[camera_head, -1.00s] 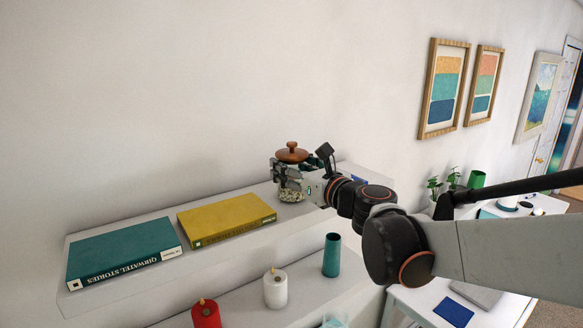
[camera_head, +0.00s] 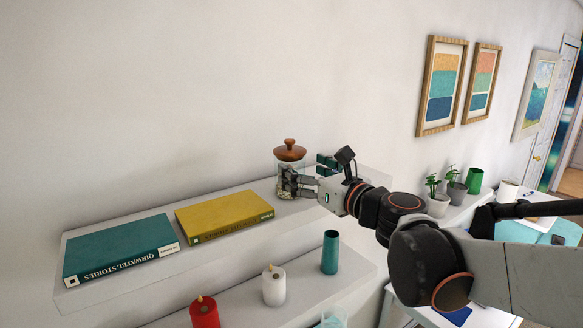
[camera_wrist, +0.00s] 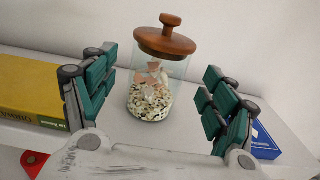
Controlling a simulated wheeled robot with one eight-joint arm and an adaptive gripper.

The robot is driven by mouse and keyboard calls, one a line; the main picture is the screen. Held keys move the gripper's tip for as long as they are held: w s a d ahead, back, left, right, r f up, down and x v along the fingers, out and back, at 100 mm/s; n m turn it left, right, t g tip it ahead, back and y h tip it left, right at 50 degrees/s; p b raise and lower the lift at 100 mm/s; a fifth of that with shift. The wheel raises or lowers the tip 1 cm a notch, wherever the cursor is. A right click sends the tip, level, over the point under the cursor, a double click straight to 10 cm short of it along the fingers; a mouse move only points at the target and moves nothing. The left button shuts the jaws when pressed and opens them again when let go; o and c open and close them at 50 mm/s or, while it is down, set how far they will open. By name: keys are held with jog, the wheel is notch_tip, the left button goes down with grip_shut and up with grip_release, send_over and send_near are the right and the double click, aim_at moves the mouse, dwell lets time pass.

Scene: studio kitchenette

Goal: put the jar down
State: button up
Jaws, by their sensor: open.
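The jar is glass with a brown wooden knobbed lid (camera_head: 290,152) and stands upright on the upper white shelf (camera_head: 140,212). In the wrist view the jar (camera_wrist: 152,98) shows pale speckled contents in its lower part. My gripper (camera_head: 305,175) is in front of the jar and to its right in the head view. In the wrist view my gripper (camera_wrist: 155,100) is open, with one green-padded finger on each side of the jar and visible gaps between pads and glass. The gripper hides part of the jar's lower body in the head view.
A yellow book (camera_head: 224,217) and a teal book (camera_head: 120,250) lie to the left on the upper shelf. A blue box (camera_wrist: 264,142) is right of the jar. The lower shelf holds a teal cylinder (camera_head: 330,252), a white candle (camera_head: 274,286) and a red candle (camera_head: 205,312).

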jog(key=s+d+m+t+h, duration=0.1)
jog(key=s+d+m+h, duration=0.4)
jog(key=d+m, duration=0.55)
jog(key=s+d+m+t+h, duration=0.1)
jog(key=s+d+m+h, duration=0.45)
jog(key=m, duration=0.75)
jog(key=s+d+f+m+g+h, duration=0.1)
jog(key=s+d+f+m+g, duration=0.25)
jog(key=f+m, duration=0.3)
jog(key=s+d+f+m+g+h, duration=0.1)
jog(key=s+d+f+m+g, duration=0.1)
jog(key=s+f+m, duration=0.35)
jog(key=s+a+f+m+g+y, duration=0.2)
jog(key=s+a+f+m+g, duration=0.2)
jog(key=s+f+m, duration=0.3)
jog(key=shift+a+f, duration=0.55)
jog(key=shift+a, duration=0.15)
jog(key=shift+w+g+y, duration=0.1)
jog(key=shift+g+y, duration=0.15)
